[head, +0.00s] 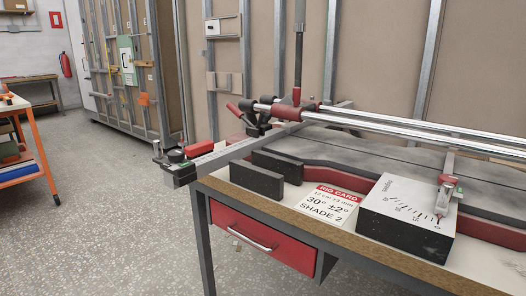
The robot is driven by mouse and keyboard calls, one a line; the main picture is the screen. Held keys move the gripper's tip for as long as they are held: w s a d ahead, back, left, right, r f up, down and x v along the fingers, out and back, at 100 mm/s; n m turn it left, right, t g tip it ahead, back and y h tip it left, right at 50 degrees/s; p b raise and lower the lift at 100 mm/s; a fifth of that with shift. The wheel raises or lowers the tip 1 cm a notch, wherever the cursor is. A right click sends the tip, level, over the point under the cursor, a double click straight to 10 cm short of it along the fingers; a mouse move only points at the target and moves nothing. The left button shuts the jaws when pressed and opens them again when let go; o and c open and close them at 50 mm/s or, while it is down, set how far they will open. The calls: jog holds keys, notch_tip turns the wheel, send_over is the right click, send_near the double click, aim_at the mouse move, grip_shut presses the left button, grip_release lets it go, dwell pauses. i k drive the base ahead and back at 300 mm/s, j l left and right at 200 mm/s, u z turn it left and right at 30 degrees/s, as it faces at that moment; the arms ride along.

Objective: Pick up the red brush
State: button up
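A small red object (199,148) lies at the left end of the workbench, beside a dark knob (176,156) on the metal bar of a rail tool. It may be the red brush, but its bristles cannot be made out. A slanted red handle (235,111) belongs to the rail tool behind it. My gripper is not in the head view.
The workbench (420,268) carries a rail tool with chrome rails (400,125), black blocks (256,181), a printed card (328,204) and a grey box (405,222). A red drawer (262,240) is below. The speckled floor (110,230) at left is clear. An orange-framed cart (42,155) stands far left.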

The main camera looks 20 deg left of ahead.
aim_at(192, 152)
jog(key=u, duration=1.5)
